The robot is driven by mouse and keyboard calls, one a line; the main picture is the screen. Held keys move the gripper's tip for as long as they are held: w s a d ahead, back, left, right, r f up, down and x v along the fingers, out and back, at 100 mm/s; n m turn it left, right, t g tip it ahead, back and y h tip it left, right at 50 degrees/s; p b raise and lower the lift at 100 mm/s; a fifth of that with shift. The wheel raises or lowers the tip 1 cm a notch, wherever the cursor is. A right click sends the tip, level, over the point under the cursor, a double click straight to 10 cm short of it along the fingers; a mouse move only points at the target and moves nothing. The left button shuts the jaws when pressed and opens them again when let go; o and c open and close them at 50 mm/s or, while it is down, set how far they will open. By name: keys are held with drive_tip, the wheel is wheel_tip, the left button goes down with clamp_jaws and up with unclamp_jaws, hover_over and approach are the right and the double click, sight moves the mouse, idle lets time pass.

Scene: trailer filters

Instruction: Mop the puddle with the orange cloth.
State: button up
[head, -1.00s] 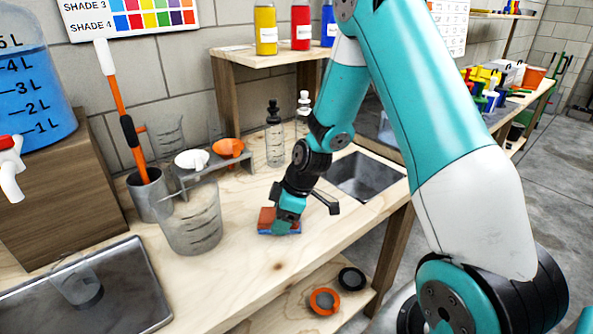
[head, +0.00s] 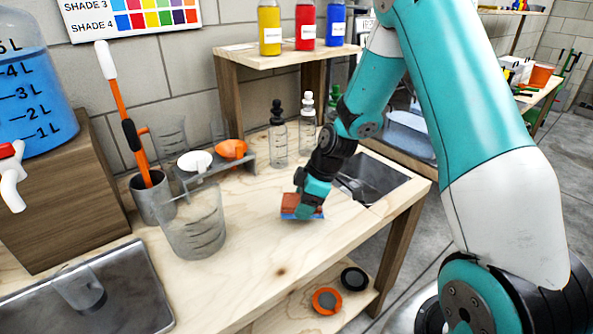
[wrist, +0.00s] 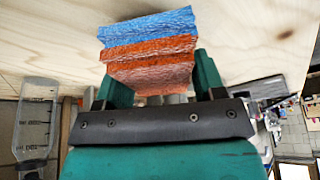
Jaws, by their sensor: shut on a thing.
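My gripper (head: 309,201) points down at the wooden bench top and is shut on the orange cloth (head: 298,201). In the wrist view the orange cloth (wrist: 150,48) sits between the two fingers as a thick folded block. A blue textured layer (wrist: 150,25) lies against it on the bench side; it also shows under the cloth in the head view (head: 298,216). I cannot tell whether the blue layer is a separate cloth. The block is at or just above the bench surface. No puddle is clearly visible; the fingers and cloth hide the wood beneath them.
A steel sink (head: 377,178) is set into the bench right of my gripper. A clear beaker (head: 192,228) stands to the left, near a small rack with funnels (head: 232,149). Clear bottles (head: 278,140) stand behind. A metal tray (head: 130,295) lies front left. Bare wood (head: 245,250) lies between.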

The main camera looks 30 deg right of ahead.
drive_tip(key=shift+r+p, duration=1.75)
drive_tip(key=shift+r, duration=0.9)
drive_tip(key=w+r+p, duration=0.1)
drive_tip(key=r+p, duration=0.1)
drive_tip(key=p, duration=0.2)
drive_tip(key=w+r+p, duration=0.1)
drive_tip(key=r+p, duration=0.1)
drive_tip(key=p, duration=0.3)
drive_tip(key=shift+w+a, duration=0.1)
drive_tip(key=shift+w, duration=0.25)
drive_tip(key=w+p, duration=0.1)
drive_tip(key=p, duration=0.2)
drive_tip(key=shift+a+r, duration=0.1)
drive_tip(key=shift+w+f+b, duration=0.1)
drive_tip(key=shift+f+b, duration=1.6)
drive_tip(key=shift+f, duration=1)
